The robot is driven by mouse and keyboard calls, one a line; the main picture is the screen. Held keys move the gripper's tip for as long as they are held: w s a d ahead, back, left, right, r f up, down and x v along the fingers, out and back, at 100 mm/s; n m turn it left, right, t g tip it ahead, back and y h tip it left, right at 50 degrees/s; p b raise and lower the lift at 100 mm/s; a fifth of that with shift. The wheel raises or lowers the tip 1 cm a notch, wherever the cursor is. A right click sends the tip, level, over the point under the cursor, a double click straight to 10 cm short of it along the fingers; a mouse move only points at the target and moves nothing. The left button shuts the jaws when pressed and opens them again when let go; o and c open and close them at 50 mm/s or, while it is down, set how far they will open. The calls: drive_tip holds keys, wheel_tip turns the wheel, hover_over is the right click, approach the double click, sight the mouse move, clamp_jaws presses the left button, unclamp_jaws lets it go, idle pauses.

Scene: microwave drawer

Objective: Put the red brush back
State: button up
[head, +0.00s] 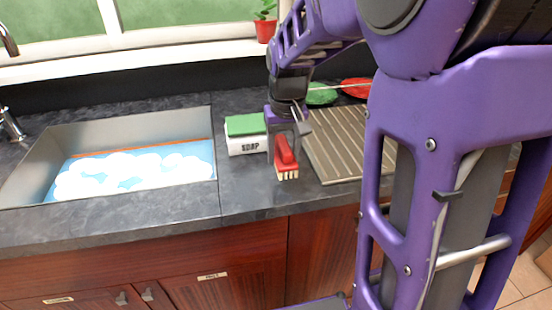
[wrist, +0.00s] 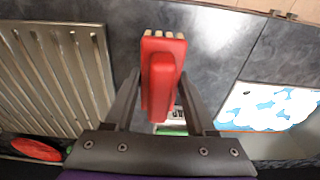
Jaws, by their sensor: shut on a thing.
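The red brush (head: 286,158) with pale bristles is at my gripper (head: 284,138), over the counter between the sink and the drying rack in the head view. In the wrist view the brush (wrist: 162,75) lies between the two dark fingers of my gripper (wrist: 161,90), which is shut on it. Its bristles point away from the palm. A white soap holder (head: 248,145) marked SOAP, with a green sponge (head: 245,124) on top, stands just left of the brush. I cannot tell whether the brush touches the counter.
The sink (head: 75,150) with blue water and white foam is at the left. The ribbed drying rack (head: 345,150) is right of the brush. A green item (head: 321,94) and a red item (head: 356,88) lie behind it. A potted plant (head: 265,28) stands on the windowsill.

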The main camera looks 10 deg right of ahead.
sight(285, 145)
wheel_tip(285, 145, down, 5)
drive_tip(key=shift+b, duration=0.4)
drive_tip(key=shift+f, duration=0.25)
drive_tip(key=o, duration=1.2)
drive_tip(key=shift+r, duration=0.1)
drive_tip(key=r, duration=0.4)
drive_tip(key=s+r+p, duration=0.1)
drive_tip(key=r, duration=0.3)
drive_tip(key=r+p, duration=0.1)
drive_tip(key=r, duration=0.3)
drive_tip(key=shift+s+r, duration=0.15)
drive_tip(key=shift+s, duration=0.1)
drive_tip(key=shift+w, duration=0.1)
